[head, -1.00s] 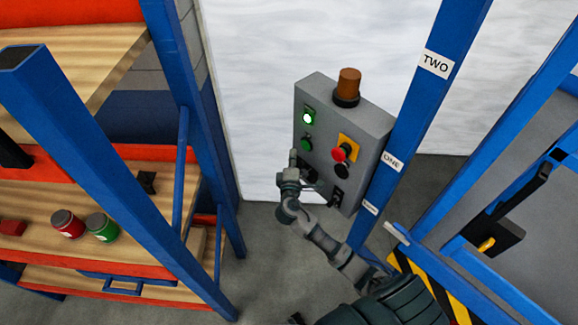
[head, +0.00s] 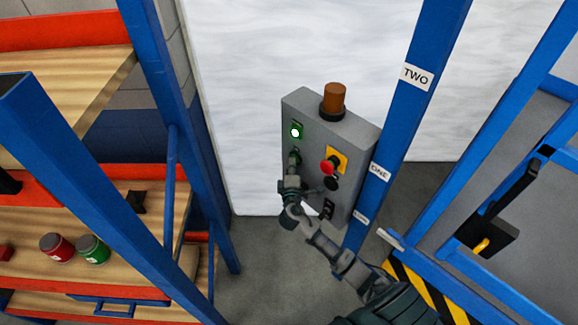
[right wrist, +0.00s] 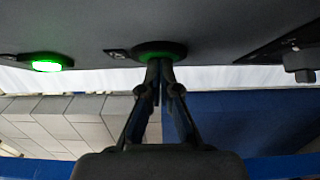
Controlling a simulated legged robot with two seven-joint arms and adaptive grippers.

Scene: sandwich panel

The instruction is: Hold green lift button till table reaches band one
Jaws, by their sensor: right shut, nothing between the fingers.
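A grey control box (head: 345,140) has a lit green lamp (head: 295,132) at its upper left. The green button (head: 294,154) below the lamp is mostly hidden by my right gripper (head: 293,166). In the right wrist view, the shut, empty fingers (right wrist: 160,68) meet the dark round button collar (right wrist: 160,49), which has a green glow; they appear to touch it. The lit lamp (right wrist: 47,65) is to the left there. Blue post (head: 415,110) carries labels TWO (head: 417,77) and ONE (head: 380,171). A whitish bar (head: 390,238) sits below ONE, near a lower label. My left gripper is not visible.
A red stop button (head: 328,166) on a yellow plate is right of my fingers. An orange beacon (head: 334,97) tops the box. Shelving with red and green jars (head: 92,249) stands left. A blue frame with a black-and-yellow striped edge (head: 428,295) is at right.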

